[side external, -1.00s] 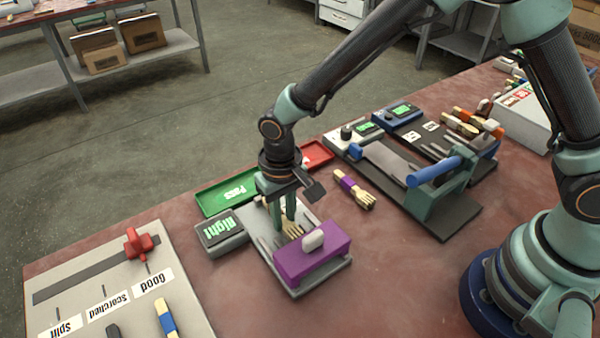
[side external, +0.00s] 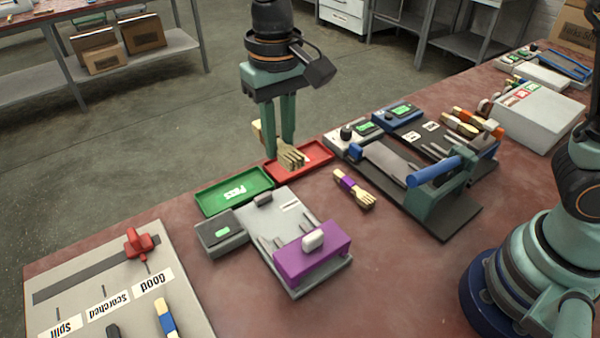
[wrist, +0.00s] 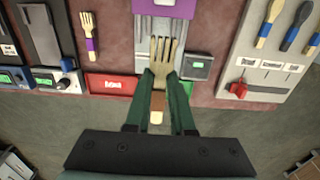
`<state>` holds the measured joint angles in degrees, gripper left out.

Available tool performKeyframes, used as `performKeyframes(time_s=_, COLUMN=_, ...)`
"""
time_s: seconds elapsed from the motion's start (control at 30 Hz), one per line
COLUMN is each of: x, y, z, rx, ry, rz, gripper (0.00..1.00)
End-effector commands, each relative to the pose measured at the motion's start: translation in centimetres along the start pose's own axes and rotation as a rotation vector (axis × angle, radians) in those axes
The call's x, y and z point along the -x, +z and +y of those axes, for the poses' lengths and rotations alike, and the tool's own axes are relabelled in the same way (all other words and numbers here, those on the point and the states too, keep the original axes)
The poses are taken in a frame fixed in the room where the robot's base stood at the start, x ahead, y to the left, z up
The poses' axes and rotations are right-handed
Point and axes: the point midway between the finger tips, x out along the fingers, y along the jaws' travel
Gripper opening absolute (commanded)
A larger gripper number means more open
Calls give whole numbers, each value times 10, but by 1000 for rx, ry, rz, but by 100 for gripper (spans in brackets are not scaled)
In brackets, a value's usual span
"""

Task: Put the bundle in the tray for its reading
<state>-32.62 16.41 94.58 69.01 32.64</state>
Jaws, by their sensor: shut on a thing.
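The bundle (side external: 293,159) is pale wooden forks, tines toward the lower right in the side view; it also shows in the wrist view (wrist: 164,60). My gripper (side external: 281,153) is shut on it, holding it above the table's far edge, with the red tray behind or beneath it in the picture. The red tray (side external: 318,163) has lettering that shows in the wrist view (wrist: 110,84). The green tray (side external: 215,196), marked Pass, lies left of the red one. Both look empty where visible. The grey gauge plate (side external: 262,212) with the purple block (side external: 300,255) holds no bundle.
A display box (side external: 222,233) stands left of the gauge plate; its text is unreadable now. A purple-banded fork (side external: 353,187) lies on the table right of it. A second press with a blue handle (side external: 434,172) stands further right. A board with a red slider (side external: 138,241) is at left.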

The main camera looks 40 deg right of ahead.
Motion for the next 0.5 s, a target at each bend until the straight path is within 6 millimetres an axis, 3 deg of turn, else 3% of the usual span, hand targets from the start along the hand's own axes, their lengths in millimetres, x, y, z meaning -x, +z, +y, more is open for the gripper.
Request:
performKeyframes(time_s=0.27, x=17, y=-15, z=-5, rx=117, ry=0, rz=-1, gripper=0)
performKeyframes(time_s=0.5, x=20, y=-59, z=-17, rx=495, ry=0, rz=-1, gripper=0)
